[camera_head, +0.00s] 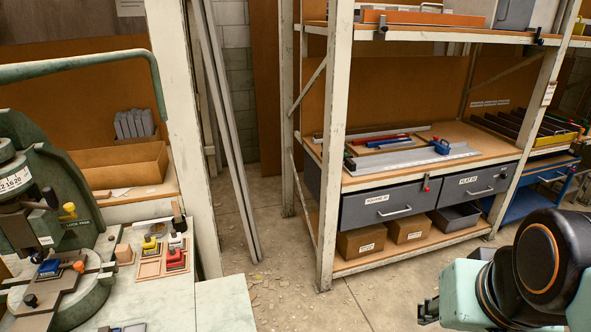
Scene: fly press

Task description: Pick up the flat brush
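I cannot pick out the flat brush for certain. A small upright item with a dark, narrow top (178,215) stands at the back right of the press bench and may be a brush, but it is too small to tell. My gripper (428,312) is at the bottom right, low in front of the shelf rack and far from the bench. Its dark fingers show only in part beside the teal arm link, so their opening is unclear. I see nothing held in it.
A green fly press (45,210) stands on the bench (222,305) at left, beside a wooden tray (150,269) of coloured blocks. A shelf rack (333,150) with grey drawers (385,204) fills the right. Chip-strewn floor (290,290) lies between them.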

